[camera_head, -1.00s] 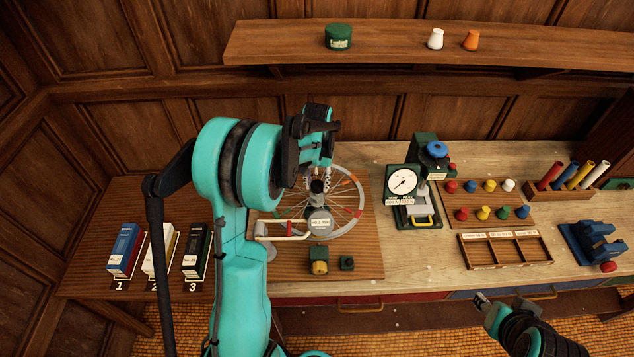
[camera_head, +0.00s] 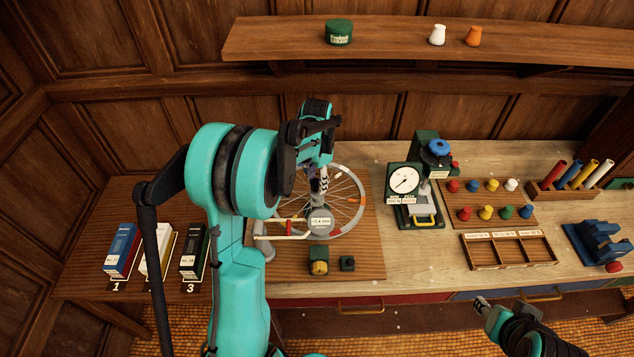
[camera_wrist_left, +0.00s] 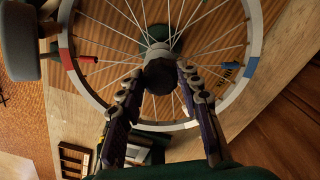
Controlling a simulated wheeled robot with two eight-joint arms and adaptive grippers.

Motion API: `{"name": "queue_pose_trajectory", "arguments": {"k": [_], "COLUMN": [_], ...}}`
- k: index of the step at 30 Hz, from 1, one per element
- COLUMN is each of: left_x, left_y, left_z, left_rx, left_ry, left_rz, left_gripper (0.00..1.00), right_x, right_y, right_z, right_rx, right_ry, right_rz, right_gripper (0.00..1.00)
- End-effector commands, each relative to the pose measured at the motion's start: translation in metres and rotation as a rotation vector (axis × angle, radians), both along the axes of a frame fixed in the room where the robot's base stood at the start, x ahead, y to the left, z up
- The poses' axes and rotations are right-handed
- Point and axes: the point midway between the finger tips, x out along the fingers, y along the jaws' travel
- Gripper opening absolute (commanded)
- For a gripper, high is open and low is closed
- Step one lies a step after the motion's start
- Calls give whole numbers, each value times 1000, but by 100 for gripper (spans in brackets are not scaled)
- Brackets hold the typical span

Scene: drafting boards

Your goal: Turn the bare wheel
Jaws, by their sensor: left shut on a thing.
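In the left wrist view the wheel (camera_wrist_left: 257,30) fills the upper part, and my left gripper (camera_wrist_left: 161,85) is shut on the grey hub (camera_wrist_left: 158,60), one finger on each side. My arm hides the wheel's left part in the head view. My right gripper (camera_head: 482,303) is low at the front, away from the wheel; its fingers are too small to read.
Numbered boxes (camera_head: 122,249) stand left. A dial press (camera_head: 405,182), coloured pegs (camera_head: 486,212) and a divided tray (camera_head: 508,250) are to the right.

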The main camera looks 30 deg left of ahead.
Motion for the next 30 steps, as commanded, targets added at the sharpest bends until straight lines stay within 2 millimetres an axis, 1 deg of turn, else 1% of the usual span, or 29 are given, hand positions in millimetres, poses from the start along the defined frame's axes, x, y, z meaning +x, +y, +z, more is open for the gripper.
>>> {"name": "queue_pose_trajectory", "arguments": {"k": [6,12,21,30], "left_x": [0,0,0,0], "left_y": [0,1,1,1], "left_z": [0,0,0,0], "left_rx": [0,0,0,0], "left_ry": [1,1,1,1], "left_rz": [-161,-264,-331,-336], "left_gripper": [0,0,0,0], "right_x": [0,0,0,0], "right_y": [0,0,0,0], "right_z": [-4,-6,-7,-7], "right_rx": [0,0,0,0], "right_ry": [0,0,0,0], "right_rz": [0,0,0,0], "right_gripper": [40,40,40,40]}}
